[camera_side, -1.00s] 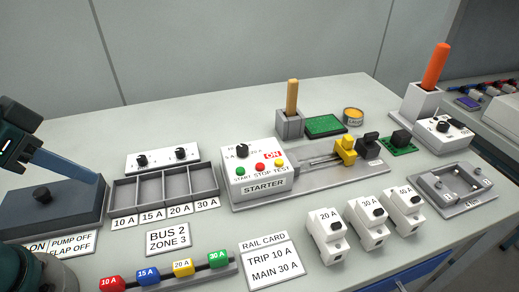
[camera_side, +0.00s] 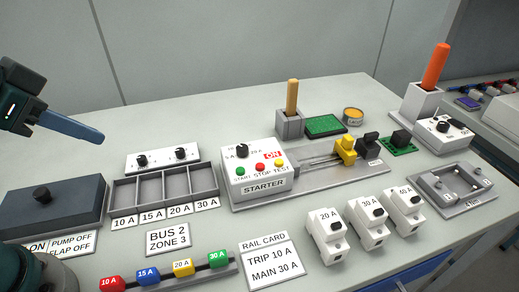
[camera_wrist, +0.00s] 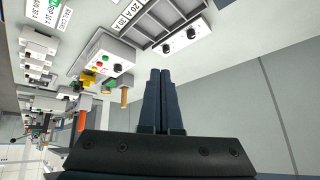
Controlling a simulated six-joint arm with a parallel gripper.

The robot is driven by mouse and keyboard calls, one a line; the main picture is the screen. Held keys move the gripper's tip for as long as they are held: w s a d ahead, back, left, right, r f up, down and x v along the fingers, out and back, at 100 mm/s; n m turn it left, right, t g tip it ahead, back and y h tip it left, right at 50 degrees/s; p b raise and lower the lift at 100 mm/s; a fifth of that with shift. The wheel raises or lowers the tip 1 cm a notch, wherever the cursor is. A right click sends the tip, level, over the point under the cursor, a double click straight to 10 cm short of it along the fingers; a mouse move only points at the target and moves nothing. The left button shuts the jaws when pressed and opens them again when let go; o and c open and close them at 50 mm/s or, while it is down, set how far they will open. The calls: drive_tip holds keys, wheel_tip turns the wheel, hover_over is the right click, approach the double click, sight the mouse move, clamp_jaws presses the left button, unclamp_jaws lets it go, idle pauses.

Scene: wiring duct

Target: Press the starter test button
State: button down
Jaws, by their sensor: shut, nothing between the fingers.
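The starter box (camera_side: 258,167) is white on a grey plate in the middle of the bench, labelled STARTER. On it are a green START button (camera_side: 240,171), a red STOP button (camera_side: 260,168) and a yellow TEST button (camera_side: 279,163), with a dark knob and a red ON flag behind them. The box also shows in the wrist view (camera_wrist: 112,55), left of the fingers. My gripper (camera_side: 99,137) is at the far left, raised above the dark grey box, well away from the starter. Its blue fingers are together and empty, and they also show in the wrist view (camera_wrist: 160,75).
A dark grey box with a knob (camera_side: 52,207) lies below my gripper. A grey compartment tray (camera_side: 165,188) and a white two-knob box (camera_side: 162,158) stand between it and the starter. White breakers (camera_side: 367,223) stand at front right. A tan upright handle (camera_side: 292,97) rises behind the starter.

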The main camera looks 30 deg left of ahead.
drive_tip(key=w+d+r+m+t, duration=0.1)
drive_tip(key=w+r+m+t, duration=0.15)
drive_tip(key=w+r, duration=0.4)
drive_tip(key=m+h, duration=0.2)
drive_tip(key=m, duration=0.6)
hover_over(279, 162)
wheel_tip(279, 162, down, 8)
drive_tip(key=f, duration=0.1)
drive_tip(key=shift+s+a+r+n+g, duration=0.25)
drive_tip(key=shift+s+g, duration=0.2)
drive_tip(key=shift+f, duration=0.1)
drive_tip(key=shift+f, duration=4.3)
drive_tip(key=shift+f, duration=0.4)
